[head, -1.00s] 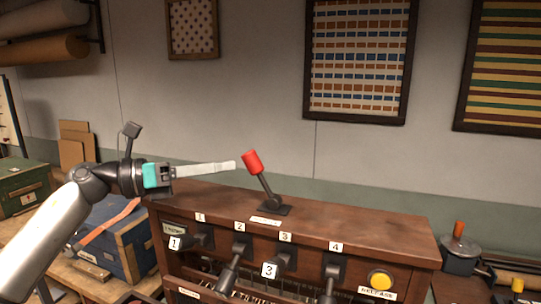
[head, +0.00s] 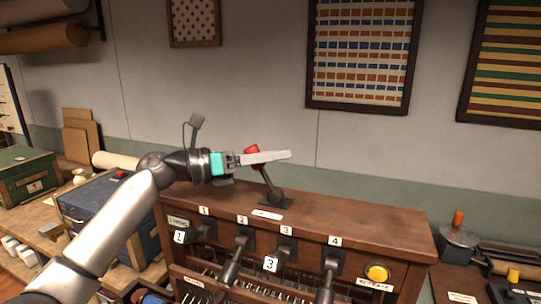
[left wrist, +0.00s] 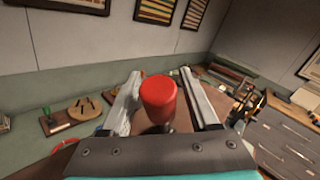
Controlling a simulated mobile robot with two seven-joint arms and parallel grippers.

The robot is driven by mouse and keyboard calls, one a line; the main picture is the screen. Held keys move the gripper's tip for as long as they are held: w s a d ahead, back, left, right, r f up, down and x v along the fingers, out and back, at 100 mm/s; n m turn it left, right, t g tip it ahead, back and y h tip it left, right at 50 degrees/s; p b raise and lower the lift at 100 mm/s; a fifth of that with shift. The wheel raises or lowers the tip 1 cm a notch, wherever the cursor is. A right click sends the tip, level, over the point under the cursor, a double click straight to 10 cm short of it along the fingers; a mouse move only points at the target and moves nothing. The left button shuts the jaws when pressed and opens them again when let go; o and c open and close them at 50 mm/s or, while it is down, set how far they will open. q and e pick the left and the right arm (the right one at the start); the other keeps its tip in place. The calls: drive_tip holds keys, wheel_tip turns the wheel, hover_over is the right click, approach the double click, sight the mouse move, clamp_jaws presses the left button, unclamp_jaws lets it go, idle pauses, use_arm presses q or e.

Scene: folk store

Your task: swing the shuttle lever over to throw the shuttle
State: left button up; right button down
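The shuttle lever (head: 269,184) stands on top of the brown wooden loom cabinet, its dark stem leaning to the left. Its red knob (head: 251,149) is partly hidden behind the finger of my left gripper (head: 289,155). In the left wrist view the red knob (left wrist: 158,98) sits between the two spread fingers, with a visible gap on both sides. The left gripper is open around the knob. My right gripper is not in view.
Numbered levers (head: 232,262) and a yellow release button (head: 377,272) are on the cabinet front below. A blue crate (head: 88,205) stands to the left, and a grey pot-like item (head: 459,241) to the right. The cabinet top (head: 350,208) right of the lever is clear.

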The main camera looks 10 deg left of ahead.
use_arm(q)
clamp_jaws()
idle(1.2)
